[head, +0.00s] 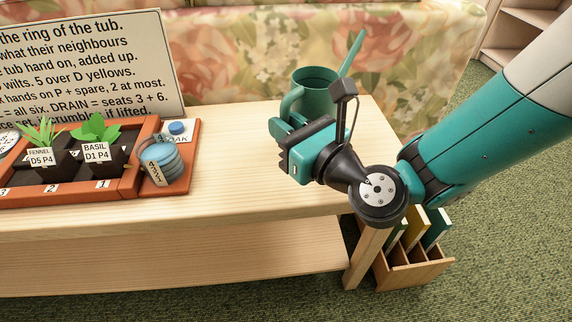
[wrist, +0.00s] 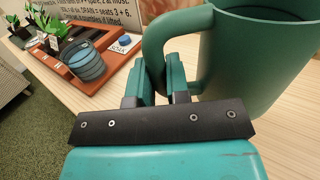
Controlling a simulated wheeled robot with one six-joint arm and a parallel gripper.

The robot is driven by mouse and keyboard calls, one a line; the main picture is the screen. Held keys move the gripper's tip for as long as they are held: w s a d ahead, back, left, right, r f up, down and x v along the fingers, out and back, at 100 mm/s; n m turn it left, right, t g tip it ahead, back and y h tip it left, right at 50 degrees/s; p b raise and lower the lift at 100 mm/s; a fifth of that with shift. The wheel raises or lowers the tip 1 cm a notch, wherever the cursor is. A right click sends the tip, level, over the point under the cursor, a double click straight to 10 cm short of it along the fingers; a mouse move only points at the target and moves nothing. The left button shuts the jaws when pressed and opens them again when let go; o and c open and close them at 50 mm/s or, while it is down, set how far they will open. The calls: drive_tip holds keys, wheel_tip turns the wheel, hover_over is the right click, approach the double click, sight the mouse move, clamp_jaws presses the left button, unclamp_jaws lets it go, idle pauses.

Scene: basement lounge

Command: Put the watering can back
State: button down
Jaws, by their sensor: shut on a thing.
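The green watering can (head: 318,90) is at the right end of the wooden table, with its long thin spout rising to the upper right. In the wrist view the can (wrist: 262,50) fills the upper right, and its loop handle (wrist: 158,32) comes down between the fingers. My gripper (head: 284,128) is shut on the handle, reaching in from the right. The fingers also show in the wrist view (wrist: 162,82). The can looks upright. Its base is mostly hidden behind my gripper, so I cannot tell whether it touches the table.
A printed sign (head: 85,65) stands behind. The table (head: 235,160) is bare between tray and can. A wooden file rack (head: 415,268) stands on the carpet, lower right.

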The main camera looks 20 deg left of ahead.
drive_tip(key=shift+f+b, duration=1.95)
drive_tip(key=shift+f, duration=0.6)
drive_tip(key=c, duration=1.1)
unclamp_jaws()
drive_tip(key=shift+s+r, duration=0.1)
